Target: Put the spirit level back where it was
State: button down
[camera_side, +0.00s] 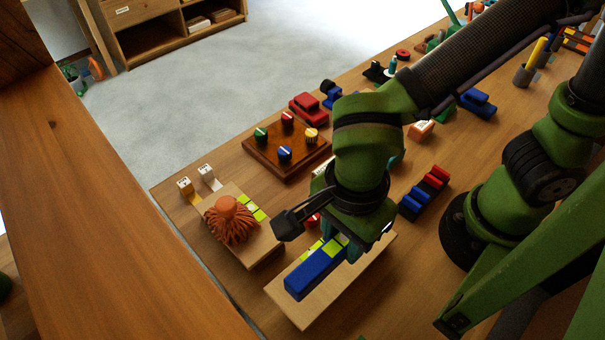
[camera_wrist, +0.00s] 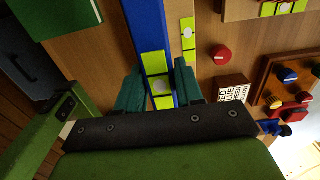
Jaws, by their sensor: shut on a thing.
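The spirit level is a blue bar (camera_side: 312,278) with yellow-green patches, seen just below my gripper in the side view. My gripper (camera_side: 350,250) is shut on it near its far end. In the wrist view the level (camera_wrist: 147,22) runs up the picture between the two teal fingers of my gripper (camera_wrist: 158,86). The level is over or on a pale wooden board (camera_side: 345,290); I cannot tell whether it touches. My wrist hides the level's far end in the side view.
A second board with an orange tasselled object (camera_side: 230,220) stands to the left. Behind is a dark wooden board with coloured knobs (camera_side: 265,155). A blue and red block piece (camera_side: 424,193) lies to the right, and toy cars (camera_side: 308,108) stand farther back.

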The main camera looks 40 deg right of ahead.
jog(key=r, duration=0.2)
jog(key=shift+w+r, duration=0.2)
jog(key=shift+r, duration=0.15)
jog(key=w+d+f, duration=0.4)
jog(key=w+d, duration=0.7)
jog(key=w, duration=0.1)
jog(key=shift+w+a+f, duration=0.75)
jog(key=shift+w+a, duration=0.5)
jog(key=shift+w, duration=1.1)
jog(key=shift+w+a+f, duration=0.75)
jog(key=shift+w+a, duration=0.5)
jog(key=shift+w, duration=1.05)
jog(key=shift+w+a+f, duration=0.75)
jog(key=shift+w+a, duration=0.5)
jog(key=shift+w, duration=1.1)
jog(key=shift+f, duration=0.15)
jog(key=shift+f, duration=0.25)
jog(key=c, duration=0.7)
grip_release()
